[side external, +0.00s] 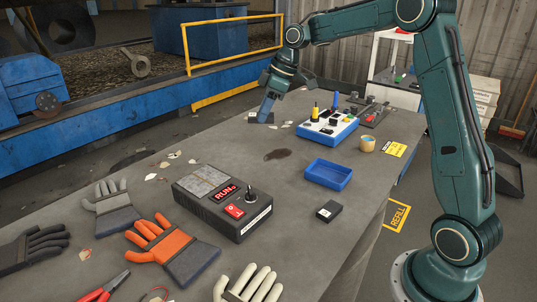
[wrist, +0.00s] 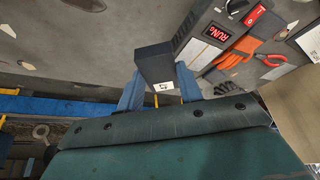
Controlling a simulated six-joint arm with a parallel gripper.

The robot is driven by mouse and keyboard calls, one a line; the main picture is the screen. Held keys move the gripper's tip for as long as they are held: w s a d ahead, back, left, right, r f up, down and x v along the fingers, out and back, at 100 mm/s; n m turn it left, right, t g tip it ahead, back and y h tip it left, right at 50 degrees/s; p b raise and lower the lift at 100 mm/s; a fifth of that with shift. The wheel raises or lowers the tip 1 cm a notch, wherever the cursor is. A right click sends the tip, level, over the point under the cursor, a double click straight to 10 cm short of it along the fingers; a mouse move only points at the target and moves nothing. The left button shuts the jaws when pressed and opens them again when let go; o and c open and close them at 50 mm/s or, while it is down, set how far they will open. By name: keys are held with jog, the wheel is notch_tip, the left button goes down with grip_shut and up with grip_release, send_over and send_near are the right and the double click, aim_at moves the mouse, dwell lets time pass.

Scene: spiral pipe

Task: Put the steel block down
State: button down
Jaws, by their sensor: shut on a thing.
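The steel block (wrist: 153,60) is dark, with a small white label on its near end. In the wrist view it sits between the two blue fingers of my gripper (wrist: 158,82), which is shut on it. In the side view my gripper (side external: 264,114) points down, low over the far left part of the grey table (side external: 240,150). Only a small dark bit of the block (side external: 252,118) shows there beside the fingers. I cannot tell whether its underside touches the table.
A similar black block (side external: 328,211) lies near a blue tray (side external: 328,174). A blue-and-white box with tools (side external: 327,130) stands right of my gripper. A control box (side external: 222,202) and several gloves (side external: 170,246) lie nearer. The table around a dark stain (side external: 284,154) is mostly clear.

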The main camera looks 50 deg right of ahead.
jog(key=s+d+r+m+t+h, duration=0.1)
jog(key=s+d+m+h, duration=0.1)
jog(key=s+d+m, duration=0.5)
jog(key=s+d, duration=0.5)
jog(key=s, duration=0.4)
jog(key=shift+d+h, duration=0.35)
jog(key=shift+h, duration=0.05)
jog(key=shift+w+f, duration=0.1)
send_over(327, 176)
jog(key=s, duration=0.1)
jog(key=f, duration=1.5)
jog(key=shift+s+a+f, duration=0.1)
jog(key=shift+s+f, duration=0.1)
jog(key=shift+f, duration=0.1)
jog(key=shift+f, duration=2.15)
jog(key=shift+f, duration=0.1)
jog(key=c, duration=0.9)
grip_release()
